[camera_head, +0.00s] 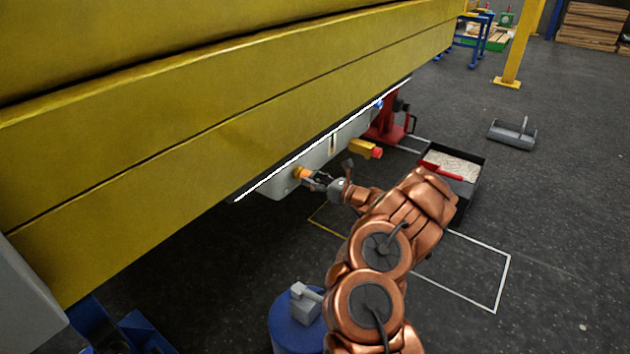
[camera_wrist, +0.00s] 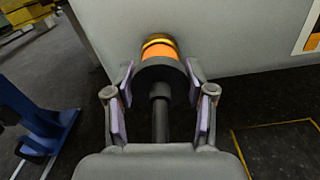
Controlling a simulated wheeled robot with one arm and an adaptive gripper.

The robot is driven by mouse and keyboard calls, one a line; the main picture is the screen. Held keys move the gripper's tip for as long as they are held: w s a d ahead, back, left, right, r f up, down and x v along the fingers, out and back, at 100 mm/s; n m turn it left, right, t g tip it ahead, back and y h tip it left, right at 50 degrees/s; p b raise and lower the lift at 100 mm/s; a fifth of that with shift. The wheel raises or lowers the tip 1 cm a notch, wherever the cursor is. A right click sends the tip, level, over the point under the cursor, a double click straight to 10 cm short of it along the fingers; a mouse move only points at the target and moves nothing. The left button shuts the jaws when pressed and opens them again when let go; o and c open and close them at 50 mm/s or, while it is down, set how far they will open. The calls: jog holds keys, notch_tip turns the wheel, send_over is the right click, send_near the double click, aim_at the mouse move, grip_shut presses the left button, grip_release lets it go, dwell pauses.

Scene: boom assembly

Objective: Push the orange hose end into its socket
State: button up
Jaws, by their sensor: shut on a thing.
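The orange hose end (camera_wrist: 160,52) shows in the wrist view as an orange band with a dark collar and a thin dark hose behind it. My gripper (camera_wrist: 160,82) is shut on it, one finger on each side of the collar. A brass-coloured ring (camera_wrist: 157,41) lies at the far end of the orange band, against the pale grey box; I cannot tell whether it is the socket's rim or how deep the end sits. In the head view the orange hose end (camera_head: 301,173) is at the side of the grey box, with my gripper (camera_head: 314,180) right at it.
The grey box (camera_head: 325,152) hangs under a large yellow boom (camera_head: 250,100), close above my arm. A yellow block with a red tip (camera_head: 366,149) sticks out farther along. A black tray (camera_head: 470,192) and a blue drum (camera_head: 285,325) stand on the floor. The right floor is mostly clear.

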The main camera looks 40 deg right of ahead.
jog(key=shift+w+a, duration=0.1)
jog(key=shift+w, duration=0.15)
jog(key=o, duration=1.2)
jog(key=shift+c, duration=0.2)
jog(key=shift+s, duration=0.1)
jog(key=v, duration=1.2)
